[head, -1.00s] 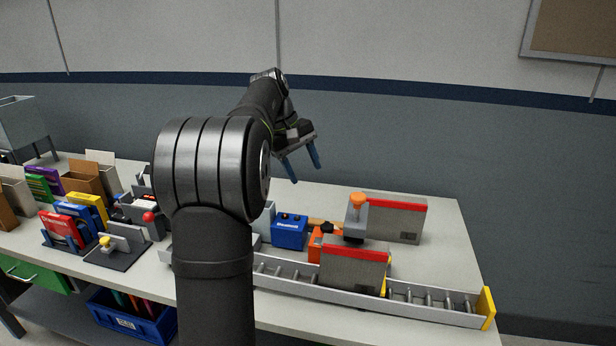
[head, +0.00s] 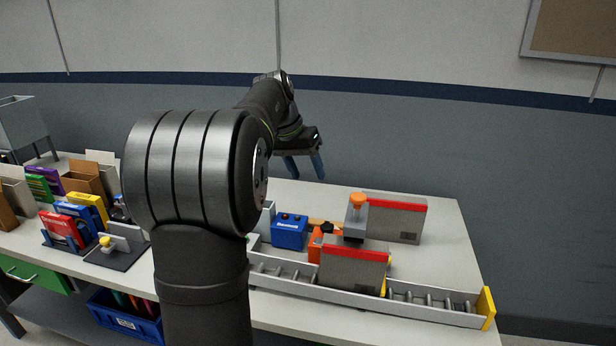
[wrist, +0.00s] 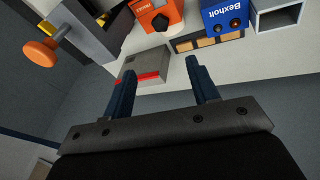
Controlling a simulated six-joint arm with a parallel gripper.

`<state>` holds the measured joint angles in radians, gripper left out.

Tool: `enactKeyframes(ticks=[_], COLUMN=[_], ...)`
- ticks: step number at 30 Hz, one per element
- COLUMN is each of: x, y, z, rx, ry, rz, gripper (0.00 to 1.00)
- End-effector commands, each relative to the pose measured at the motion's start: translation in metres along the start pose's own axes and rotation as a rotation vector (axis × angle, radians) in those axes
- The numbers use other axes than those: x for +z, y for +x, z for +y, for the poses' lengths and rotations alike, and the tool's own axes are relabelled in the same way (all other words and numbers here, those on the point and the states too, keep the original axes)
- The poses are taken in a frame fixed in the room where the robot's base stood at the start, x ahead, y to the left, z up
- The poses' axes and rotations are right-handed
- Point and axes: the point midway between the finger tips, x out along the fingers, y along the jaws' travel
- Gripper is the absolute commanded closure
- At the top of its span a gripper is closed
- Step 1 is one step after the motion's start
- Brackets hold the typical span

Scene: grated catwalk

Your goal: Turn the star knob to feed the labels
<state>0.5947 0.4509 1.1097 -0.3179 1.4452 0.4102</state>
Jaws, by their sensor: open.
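My gripper (head: 306,175) is open and empty, above the back of the bench, to the left of the knob and higher, touching nothing. In the wrist view its two blue fingers (wrist: 160,70) stand apart, with the knob outside them to the left.
Grey boxes with red stripes (head: 353,270) stand beside the knob unit and on a roller conveyor (head: 430,306) along the front. A blue box (head: 289,232) and an orange device (head: 316,244) stand left of the knob. Cartons (head: 85,178) crowd the left end.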

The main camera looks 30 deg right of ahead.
Motion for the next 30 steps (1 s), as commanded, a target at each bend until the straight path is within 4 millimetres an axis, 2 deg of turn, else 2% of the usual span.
enactKeyframes(ticks=[30], x=[0.021], y=[-0.002], z=[0.015], rx=[-0.116], ry=[0.996], rz=[0.046], gripper=[0.46])
